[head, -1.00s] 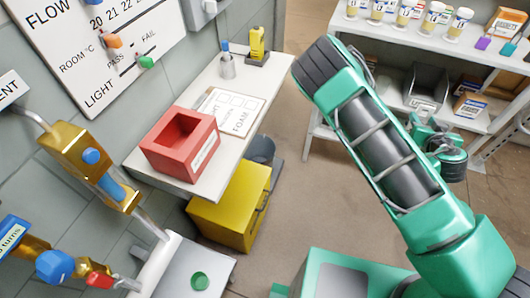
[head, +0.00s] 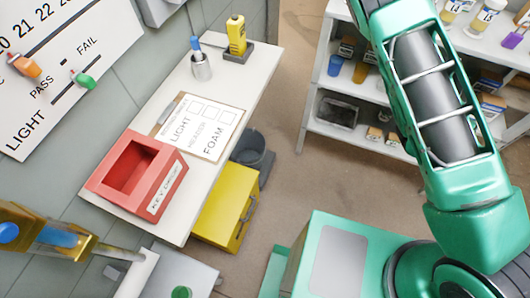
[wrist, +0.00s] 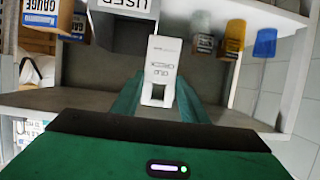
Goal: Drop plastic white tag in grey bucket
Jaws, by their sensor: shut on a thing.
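The white plastic tag (wrist: 162,62), with small print and a square cutout at its near end, is between the fingers of my gripper (wrist: 159,88) in the wrist view. My gripper is shut on the tag, which stays in front of the shelf unit. In the head view, a dark grey bucket (head: 251,152) stands on the floor behind the yellow cabinet, at the right side of the wall bench. The bench and cabinet partly hide it. My gripper is outside the head view, so the tag does not show there.
The white bench (head: 255,75) holds a red key drop box (head: 137,175), a clipboard (head: 200,125) and a yellow meter (head: 236,35). The yellow cabinet (head: 226,207) stands below. Shelves (head: 350,143) with bins and cups are at the right. Brown floor (head: 285,180) lies open between.

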